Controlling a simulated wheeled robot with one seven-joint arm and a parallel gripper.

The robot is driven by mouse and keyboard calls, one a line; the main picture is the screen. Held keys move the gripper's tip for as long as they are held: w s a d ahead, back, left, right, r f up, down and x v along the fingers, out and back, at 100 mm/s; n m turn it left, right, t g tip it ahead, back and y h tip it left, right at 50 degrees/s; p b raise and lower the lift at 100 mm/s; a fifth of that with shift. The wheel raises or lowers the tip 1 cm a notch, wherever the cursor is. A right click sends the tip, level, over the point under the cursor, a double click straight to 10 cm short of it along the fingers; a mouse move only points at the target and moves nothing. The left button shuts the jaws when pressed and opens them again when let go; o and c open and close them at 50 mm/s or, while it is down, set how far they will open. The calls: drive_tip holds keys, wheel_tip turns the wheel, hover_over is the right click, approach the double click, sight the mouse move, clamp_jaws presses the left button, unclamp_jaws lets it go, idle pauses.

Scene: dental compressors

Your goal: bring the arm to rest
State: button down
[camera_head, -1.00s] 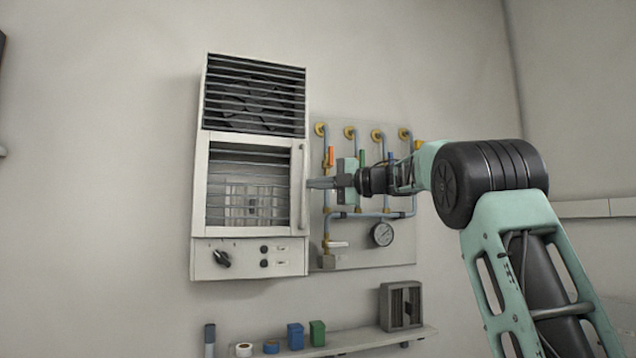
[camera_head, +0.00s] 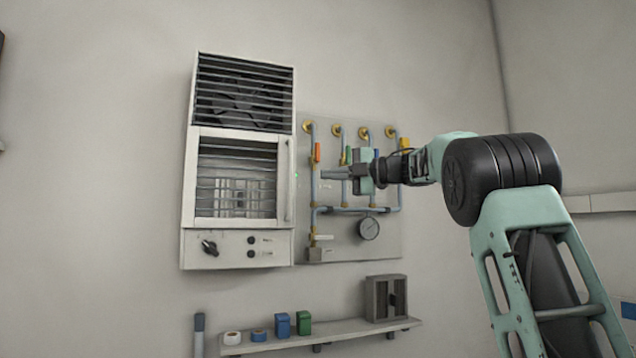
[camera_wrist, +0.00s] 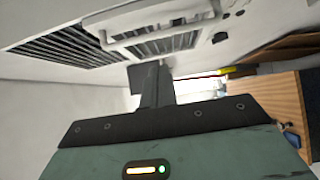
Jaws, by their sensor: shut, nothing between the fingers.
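My gripper (camera_head: 328,174) is raised in front of the valve panel, just right of the white wall cabinet, in the head view. Its fingers point left toward the cabinet's door edge. The fingers are shut with nothing between them, and they also show in the wrist view (camera_wrist: 155,88). My arm reaches in from the right, bent at a large black joint. The wall cabinet (camera_head: 236,250) has a slatted top and a slatted door with a vertical handle (camera_head: 289,180). The door looks shut. A gap shows between the fingertips and the handle.
The panel (camera_head: 385,240) carries blue pipes, coloured valve levers and a gauge (camera_head: 369,228), partly hidden by my gripper. A shelf (camera_head: 340,331) below holds a grey box (camera_head: 386,299), a blue box (camera_head: 282,324), a green box (camera_head: 304,322) and tape rolls. The wall left of the cabinet is bare.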

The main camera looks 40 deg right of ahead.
drive_tip(key=shift+b+v, duration=0.6)
drive_tip(key=shift+v, duration=1.6)
drive_tip(key=shift+w+d, duration=0.15)
drive_tip(key=shift+d, duration=0.05)
drive_tip(key=w+a+f+m+t+h+b, duration=0.25)
drive_tip(key=w+a+f+m+t, duration=0.3)
drive_tip(key=w+a+m, duration=0.6)
drive_tip(key=s+a+f+m+g+h, duration=0.2)
drive_tip(key=s+a+f+m+g, duration=0.1)
drive_tip(key=a+f, duration=0.7)
drive_tip(key=s+a+f+m+g+h, duration=0.35)
drive_tip(key=a+f, duration=0.55)
drive_tip(key=f, duration=0.4)
drive_tip(key=s+a+f+g+b, duration=0.1)
drive_tip(key=s+a+f+g, duration=0.4)
drive_tip(key=s+f, duration=0.7)
drive_tip(key=s+a+f+g+b, duration=0.1)
drive_tip(key=s+a+f+g, duration=0.4)
drive_tip(key=s+f, duration=0.7)
drive_tip(key=s+d+f+g+h, duration=0.1)
drive_tip(key=s+f+g, duration=0.2)
drive_tip(key=s, duration=1.2)
drive_tip(key=shift+d+n+g+h+b, duration=0.2)
drive_tip(key=shift+n+g+h+b, duration=0.15)
drive_tip(key=shift+n+g+h, duration=0.05)
